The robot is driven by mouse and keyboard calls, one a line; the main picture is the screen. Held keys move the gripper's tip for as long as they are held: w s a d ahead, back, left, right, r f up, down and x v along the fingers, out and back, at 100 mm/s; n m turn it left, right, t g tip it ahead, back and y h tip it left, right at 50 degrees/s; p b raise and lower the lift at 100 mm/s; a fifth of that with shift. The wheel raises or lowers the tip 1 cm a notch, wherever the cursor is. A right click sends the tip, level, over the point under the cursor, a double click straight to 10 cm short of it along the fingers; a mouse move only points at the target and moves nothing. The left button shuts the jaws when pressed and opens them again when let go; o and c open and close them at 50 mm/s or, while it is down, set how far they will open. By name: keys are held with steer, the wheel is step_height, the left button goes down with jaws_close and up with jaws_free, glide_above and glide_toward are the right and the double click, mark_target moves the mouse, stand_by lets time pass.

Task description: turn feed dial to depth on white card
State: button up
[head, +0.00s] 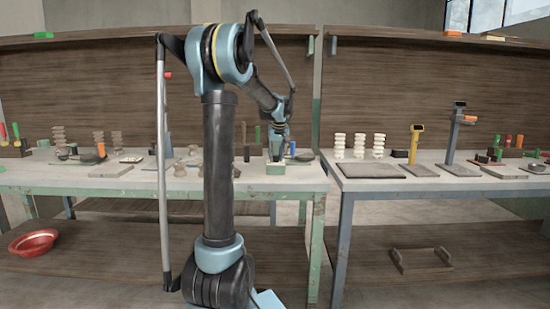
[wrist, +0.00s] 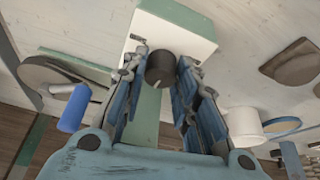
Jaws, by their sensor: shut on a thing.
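A dark round dial (wrist: 160,70) with a short pale pointer mark shows in the wrist view. It sits against a block with a white face (wrist: 190,50) and a green side (wrist: 178,18). My gripper (wrist: 162,64) has its two blue fingers on either side of the dial and is shut on it. In the head view my gripper (head: 277,152) reaches down to a small green block (head: 275,169) near the front edge of the left bench; the dial is too small to make out there. I cannot read any figure on a white card in either view.
In the wrist view a blue cylinder (wrist: 73,108) and a grey disc (wrist: 50,80) lie left of my fingers, and a white cylinder (wrist: 243,125) stands right. The right bench (head: 350,184) holds white stacks (head: 359,146) and a yellow stand (head: 415,143).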

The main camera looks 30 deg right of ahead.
steer(key=shift+a+m+g+h, duration=0.1)
steer(key=shift+m+g+h, duration=0.2)
steer(key=shift+m, duration=0.75)
steer(key=shift+a+m+g+h, duration=0.15)
steer(key=shift+m+h, duration=0.25)
steer(key=shift+m, duration=0.65)
steer(key=shift+d, duration=0.1)
steer(key=o, duration=0.8)
steer(key=shift+c, duration=0.2)
steer(key=shift+r, duration=0.1)
steer(key=v, duration=1.1)
steer(key=shift+r, duration=0.3)
